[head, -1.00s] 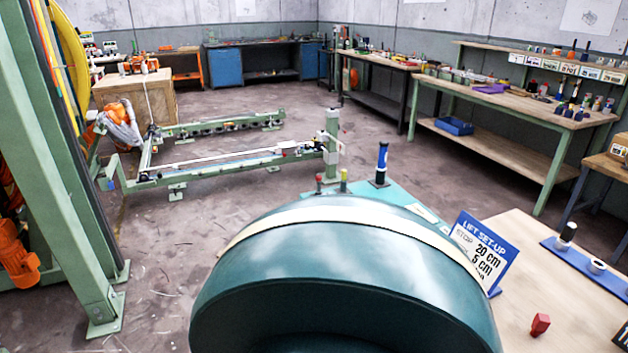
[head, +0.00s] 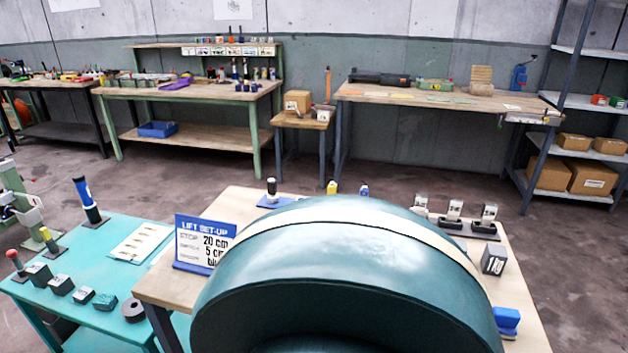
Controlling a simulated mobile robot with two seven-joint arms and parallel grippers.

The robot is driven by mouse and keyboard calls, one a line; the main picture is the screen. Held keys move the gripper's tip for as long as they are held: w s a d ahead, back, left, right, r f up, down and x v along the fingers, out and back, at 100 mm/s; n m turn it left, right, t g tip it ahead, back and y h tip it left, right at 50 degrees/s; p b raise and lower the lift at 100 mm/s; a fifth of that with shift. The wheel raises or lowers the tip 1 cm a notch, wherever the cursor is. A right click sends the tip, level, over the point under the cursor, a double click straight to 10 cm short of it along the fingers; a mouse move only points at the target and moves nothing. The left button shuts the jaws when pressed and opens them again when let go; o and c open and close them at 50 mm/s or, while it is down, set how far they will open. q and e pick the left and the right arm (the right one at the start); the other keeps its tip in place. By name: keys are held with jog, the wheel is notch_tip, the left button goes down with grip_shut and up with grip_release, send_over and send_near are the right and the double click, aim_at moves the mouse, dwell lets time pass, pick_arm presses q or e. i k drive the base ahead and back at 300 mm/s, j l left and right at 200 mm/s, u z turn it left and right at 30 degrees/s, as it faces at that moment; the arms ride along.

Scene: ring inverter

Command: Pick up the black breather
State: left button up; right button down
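I cannot tell for sure which thing is the black breather. A small upright piece with a black top and a light lower part (head: 271,187) stands on a blue strip (head: 272,201) at the back left of the wooden table (head: 166,286). Several small dark blocks (head: 60,285) and a black round piece (head: 132,310) lie on the teal table (head: 112,282) at the left. Neither gripper shows in the head view.
A blue and white "LIFT SET-UP" sign (head: 203,243) stands on the wooden table's left side. Several black-based pieces (head: 454,213), a grey block (head: 494,260) and a blue block (head: 507,320) are at its right. Workbenches (head: 190,92) and a shelf rack (head: 580,102) line the back wall.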

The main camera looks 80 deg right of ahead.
aim_at(272, 183)
jog(key=z, duration=2.35)
jog(key=i+j, duration=0.15)
jog(key=j, duration=0.25)
jog(key=i+j, duration=0.1)
jog(key=j, duration=0.35)
jog(key=i+j+z, duration=0.1)
jog(key=j+z, duration=0.55)
jog(key=z, duration=0.15)
